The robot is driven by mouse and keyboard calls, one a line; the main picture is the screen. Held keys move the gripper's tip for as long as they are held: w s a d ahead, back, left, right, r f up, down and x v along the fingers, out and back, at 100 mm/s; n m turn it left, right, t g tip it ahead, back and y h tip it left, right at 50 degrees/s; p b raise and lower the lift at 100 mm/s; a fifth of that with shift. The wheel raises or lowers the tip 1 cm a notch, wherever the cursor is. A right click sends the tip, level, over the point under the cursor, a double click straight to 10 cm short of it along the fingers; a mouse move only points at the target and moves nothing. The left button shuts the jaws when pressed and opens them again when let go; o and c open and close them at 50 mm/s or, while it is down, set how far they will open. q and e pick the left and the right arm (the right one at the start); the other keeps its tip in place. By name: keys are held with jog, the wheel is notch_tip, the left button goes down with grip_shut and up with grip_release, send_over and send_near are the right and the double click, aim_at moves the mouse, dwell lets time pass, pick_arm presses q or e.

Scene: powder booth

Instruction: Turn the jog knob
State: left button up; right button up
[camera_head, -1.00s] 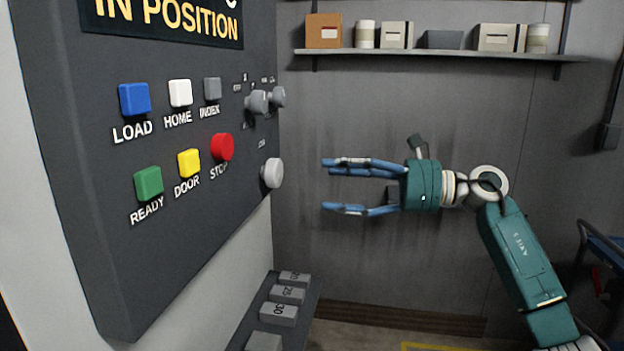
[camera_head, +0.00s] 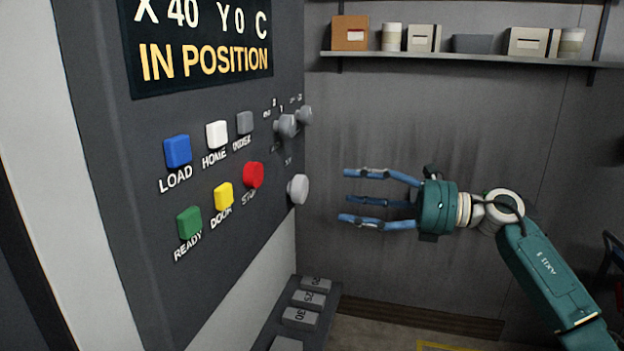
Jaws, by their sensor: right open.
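A large round light grey knob (camera_head: 298,189) sticks out near the right edge of the dark control panel (camera_head: 105,185). Two smaller grey knobs, a nearer one (camera_head: 287,126) and a farther one (camera_head: 304,115), sit above it. Their small labels are too small to read surely, so I cannot tell by text which is the jog knob. My right gripper (camera_head: 346,196) is open and empty, its blue fingers spread and pointing left at the large knob. In the picture a gap separates the fingertips from it. My left gripper is not in view.
The panel holds several coloured buttons, including a red STOP button (camera_head: 253,175) left of the large knob. A display (camera_head: 200,45) reads IN POSITION. Numbered grey blocks (camera_head: 300,318) stand on a ledge below. A shelf (camera_head: 470,58) with boxes is on the back wall.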

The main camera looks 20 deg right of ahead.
aim_at(305, 192)
jog(key=p+x, duration=0.3)
jog(key=x, duration=0.6)
jog(key=shift+r+p, duration=0.15)
jog(key=shift+p, duration=0.25)
jog(key=shift+w+a+f, duration=0.25)
jog(key=shift+w+a, duration=0.2)
